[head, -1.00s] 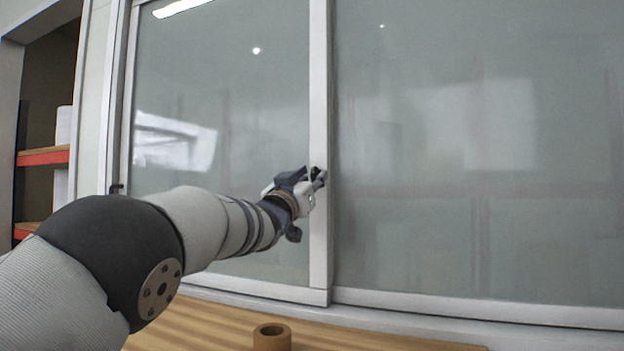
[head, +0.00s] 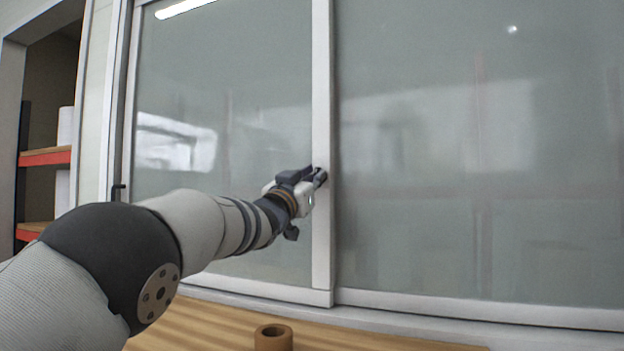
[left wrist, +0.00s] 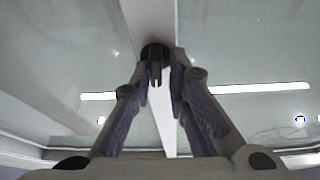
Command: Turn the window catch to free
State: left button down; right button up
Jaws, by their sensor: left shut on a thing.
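The window catch (left wrist: 154,54) is a small black round piece with a short lever pointing down in the left wrist view. It sits on the pale upright bar (head: 322,100) where the two window panes meet. My left gripper (head: 319,177) is at this bar in the head view and hides most of the catch. In the left wrist view the fingers of my left gripper (left wrist: 161,78) are on both sides of the catch's lever, shut on it. My right gripper is not in view.
Large glass panes (head: 230,110) stand to both sides of the bar. A brown tape roll (head: 273,337) rests on the wooden worktop (head: 200,325) below the window. Shelves with red edges (head: 45,157) are at the far left.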

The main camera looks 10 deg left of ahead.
pick_arm(q)
jog(key=shift+a+m+g+h+b, duration=0.1)
jog(key=shift+m+g+h+b, duration=0.5)
jog(key=shift+m, duration=1.8)
jog(key=shift+m+g+h+b, duration=0.15)
jog(key=shift+m+g+h, duration=0.8)
jog(key=shift+m, duration=1.45)
jog(key=shift+a+m+g+h+b, duration=0.1)
jog(key=shift+m+g+h+b, duration=0.5)
jog(key=shift+m, duration=1.8)
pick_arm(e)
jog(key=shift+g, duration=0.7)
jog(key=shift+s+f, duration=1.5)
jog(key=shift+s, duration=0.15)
pick_arm(q)
jog(key=shift+r+h, duration=0.15)
jog(key=shift+h, duration=0.4)
jog(key=c, duration=1.9)
grip_release()
jog(key=shift+o, duration=1)
jog(key=shift+w+m, duration=0.15)
jog(key=shift+m, duration=0.15)
